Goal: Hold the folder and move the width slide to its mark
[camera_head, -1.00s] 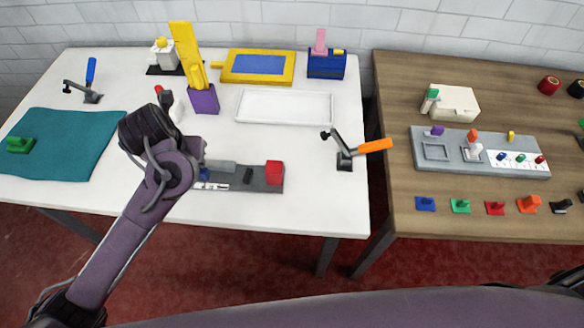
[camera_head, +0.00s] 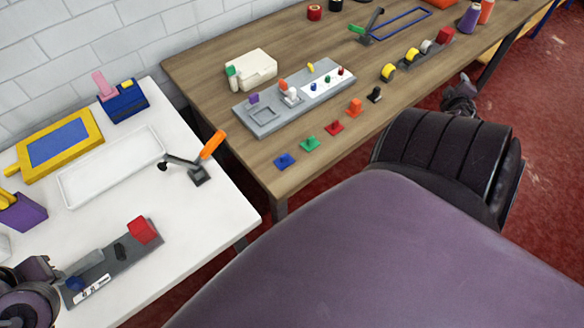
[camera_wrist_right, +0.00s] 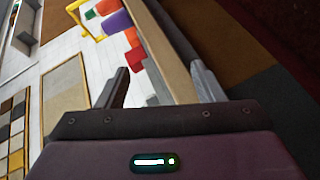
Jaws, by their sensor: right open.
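A grey fixture (camera_head: 122,258), which looks like the folder, lies on the white table at lower left in the head view. It has a red block (camera_head: 142,229), a black knob (camera_head: 120,251), a blue knob (camera_head: 75,284) and a white marked scale (camera_head: 92,289). I cannot tell which part is the width slide. My left gripper (camera_head: 42,270) is at the fixture's left end, partly cut off; its fingers are unclear. My right gripper (camera_head: 462,92) is beyond the wooden table's front edge, far from the fixture. In the right wrist view its fingers (camera_wrist_right: 160,88) are apart, with nothing held.
An orange-handled clamp (camera_head: 200,170) and a white tray (camera_head: 112,165) stand behind the fixture. The wooden table (camera_head: 205,100) carries a grey board (camera_head: 258,118), several coloured knobs and spools. My right arm blocks the lower right of the head view.

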